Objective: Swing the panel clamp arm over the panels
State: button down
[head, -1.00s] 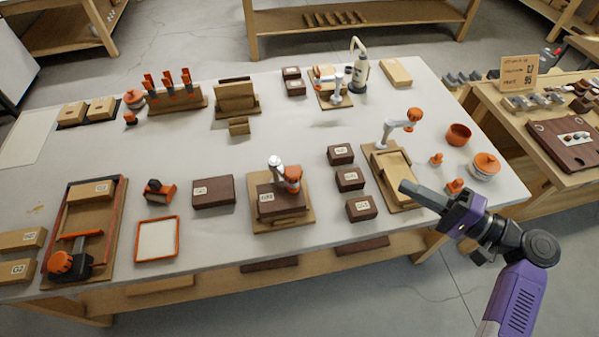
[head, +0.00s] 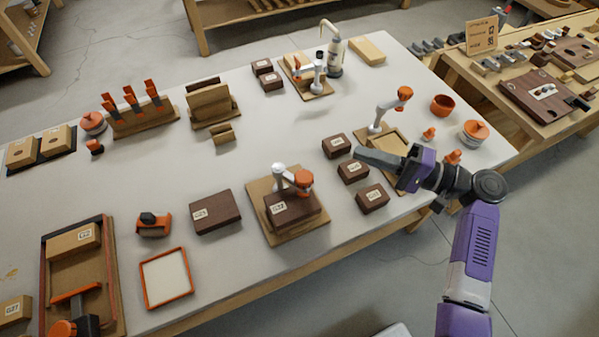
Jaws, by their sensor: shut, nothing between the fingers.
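Three white swing clamps with orange ends stand on wooden boards. The right clamp (head: 390,108) has its arm pointing up and right in the picture, away from the light wooden panels (head: 388,145) on its board. The middle clamp (head: 281,176) has its orange end over a dark labelled block (head: 292,208). The back clamp (head: 317,72) has its orange end toward the left. My gripper (head: 360,155) is shut and empty, pointing left above the near part of the right clamp's board. It hides part of the panels and is apart from the clamp arm.
Dark blocks (head: 372,198) stand just left of the right board, below my gripper. Orange pieces (head: 429,134), a bowl (head: 442,105) and a lidded pot (head: 473,132) stand to the right. A pump bottle (head: 335,57) stands behind. Bare table lies between the middle and back clamps.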

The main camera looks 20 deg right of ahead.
aim_at(291, 179)
notch_tip(291, 179, down, 10)
jog(key=b, duration=0.9)
jog(key=shift+w+a+r+p, duration=0.1)
jog(key=shift+w+a+p, duration=0.55)
jog(key=shift+a, duration=1)
jog(key=shift+w+a+r+p, duration=0.1)
jog(key=shift+w+a+p, duration=0.15)
jog(key=shift+w+a, duration=1.1)
jog(key=shift+w+a+r+p, duration=0.1)
jog(key=shift+w+a+p, duration=0.4)
jog(key=shift+a, duration=1.5)
jog(key=shift+s+a+h, duration=0.1)
jog(key=shift+h, duration=0.2)
